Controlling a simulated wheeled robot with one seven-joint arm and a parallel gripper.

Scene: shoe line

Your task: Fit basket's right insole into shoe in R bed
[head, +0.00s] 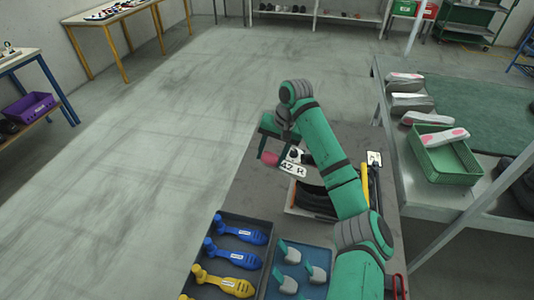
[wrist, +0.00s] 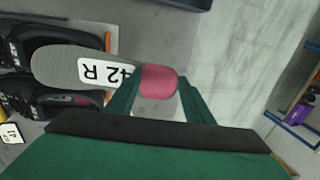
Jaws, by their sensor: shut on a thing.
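The insole is grey with a pink end and a white label reading 42 R (head: 292,168); it also shows in the wrist view (wrist: 75,69). My gripper (head: 269,146) is shut on the pink end, with one finger on each side in the wrist view (wrist: 158,90). Two black shoes (wrist: 62,105) (wrist: 55,32) lie side by side at the left of the wrist view, and the insole's grey end reaches over the space between them. In the head view, the dark shoes (head: 318,198) are partly hidden behind my arm. The green basket (head: 455,171) holds another pink-marked insole.
A dark tray (head: 262,221) holds blue and yellow tools, and a blue tray (head: 308,253) holds teal-and-grey pieces. Several pale shoe-shaped pieces (head: 411,103) lie on the right bench. A small label card (head: 374,158) stands beside the shoes. Open floor lies left of the table.

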